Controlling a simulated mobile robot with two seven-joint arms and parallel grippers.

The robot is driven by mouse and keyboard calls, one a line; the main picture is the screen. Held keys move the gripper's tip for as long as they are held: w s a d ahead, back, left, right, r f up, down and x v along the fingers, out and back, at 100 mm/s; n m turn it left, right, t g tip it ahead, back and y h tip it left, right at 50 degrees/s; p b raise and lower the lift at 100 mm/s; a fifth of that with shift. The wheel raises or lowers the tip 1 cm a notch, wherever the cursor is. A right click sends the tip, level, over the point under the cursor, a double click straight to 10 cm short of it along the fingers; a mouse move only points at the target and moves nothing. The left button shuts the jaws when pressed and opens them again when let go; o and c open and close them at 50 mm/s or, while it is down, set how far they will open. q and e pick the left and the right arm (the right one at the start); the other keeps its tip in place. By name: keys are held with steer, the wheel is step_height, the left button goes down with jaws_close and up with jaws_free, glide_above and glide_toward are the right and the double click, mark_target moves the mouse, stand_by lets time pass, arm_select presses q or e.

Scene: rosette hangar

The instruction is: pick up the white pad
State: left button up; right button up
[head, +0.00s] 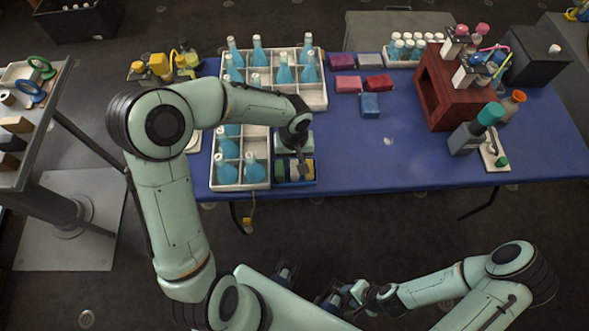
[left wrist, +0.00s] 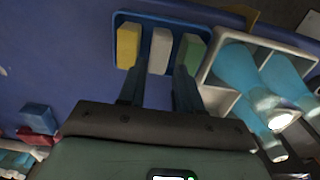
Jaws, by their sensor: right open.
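The white pad (left wrist: 160,50) stands in a small blue tray (left wrist: 116,56), between a yellow pad (left wrist: 128,45) and a green pad (left wrist: 191,53). My left gripper (left wrist: 160,72) is open, its two fingers apart and pointing at the tray, with the white pad lined up between the fingertips. I cannot tell whether the fingers touch it. In the head view the left gripper (head: 301,165) is over the tray, and its tip partly hides the pads. My right gripper (head: 333,296) is open and empty, low in front of the table, far from the tray.
White crates (head: 239,186) with several blue flasks stand directly left of and behind the tray. Red, pink and blue boxes (head: 370,105) lie further back. A dark red rack (head: 448,95) and bottles stand at the right. The blue table (head: 370,165) is clear right of the tray.

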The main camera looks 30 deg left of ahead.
mark_target(295, 168)
arm_select(q)
step_height(295, 168, down, 4)
steer(key=shift+d+r, duration=0.1)
arm_select(e)
steer(key=shift+f, duration=0.1)
arm_select(q)
jaws_close()
step_height(295, 168, up, 20)
steer(key=p, duration=0.2)
arm_select(e)
steer(key=shift+w+r, duration=0.25)
steer(key=shift+r, duration=0.35)
steer(key=shift+w+r, duration=0.25)
steer(key=shift+r, duration=0.35)
arm_select(q)
steer(key=c, duration=0.6)
jaws_free()
